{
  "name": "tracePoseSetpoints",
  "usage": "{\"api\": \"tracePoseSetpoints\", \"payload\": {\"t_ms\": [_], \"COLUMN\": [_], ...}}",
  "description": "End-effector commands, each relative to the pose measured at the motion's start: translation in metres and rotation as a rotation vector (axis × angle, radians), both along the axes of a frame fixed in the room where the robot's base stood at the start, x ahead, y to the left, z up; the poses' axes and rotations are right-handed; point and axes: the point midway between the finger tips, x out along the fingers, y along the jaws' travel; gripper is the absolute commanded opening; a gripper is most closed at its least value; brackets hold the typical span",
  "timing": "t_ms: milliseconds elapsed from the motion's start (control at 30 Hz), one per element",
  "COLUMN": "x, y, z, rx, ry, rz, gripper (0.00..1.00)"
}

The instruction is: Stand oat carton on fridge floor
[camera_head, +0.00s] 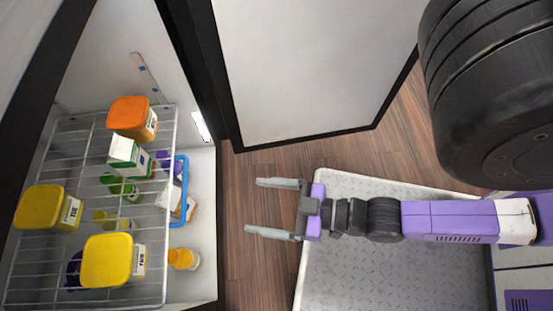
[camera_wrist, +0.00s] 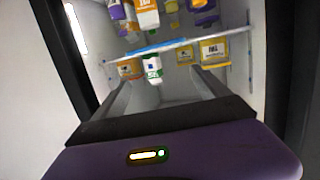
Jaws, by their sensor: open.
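A white-and-green carton (camera_head: 124,152) stands on the fridge's wire shelf, between an orange tub and the yellow tubs. It also shows in the wrist view (camera_wrist: 152,68), between and beyond my fingers. Its label is too small to read, so I cannot tell if it is the oat carton. An orange-and-white pack (camera_wrist: 147,14) is on the other side of the shelf line there. The fridge floor (camera_head: 203,250) shows in front of and below the shelf. My gripper (camera_head: 262,208) is open and empty, outside the fridge, pointing at it.
The wire shelf (camera_head: 165,262) also holds an orange tub (camera_head: 130,117) and yellow tubs (camera_head: 104,262). Below it are a blue-rimmed holder (camera_head: 184,172), an orange-capped container (camera_head: 184,259) and purple and green items. The open door (camera_head: 310,70) stands beside my gripper. The floor's front corner looks bare.

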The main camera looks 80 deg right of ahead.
Motion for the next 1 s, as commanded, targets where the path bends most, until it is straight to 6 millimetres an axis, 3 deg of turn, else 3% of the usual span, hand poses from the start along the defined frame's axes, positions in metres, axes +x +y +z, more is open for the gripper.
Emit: {"api": "tracePoseSetpoints", "payload": {"t_ms": [100, 267, 767, 1000], "x": [-0.018, -0.028, -0.029, -0.029], "y": [0.001, 0.002, 0.002, 0.002], "z": [0.044, 0.078, 0.093, 0.135], "rx": [-0.001, -0.004, -0.004, -0.004], "ry": [0.035, 0.061, 0.067, 0.067], "rz": [-0.007, -0.014, -0.015, -0.015], "gripper": [0.85, 0.85, 0.85, 0.85]}}
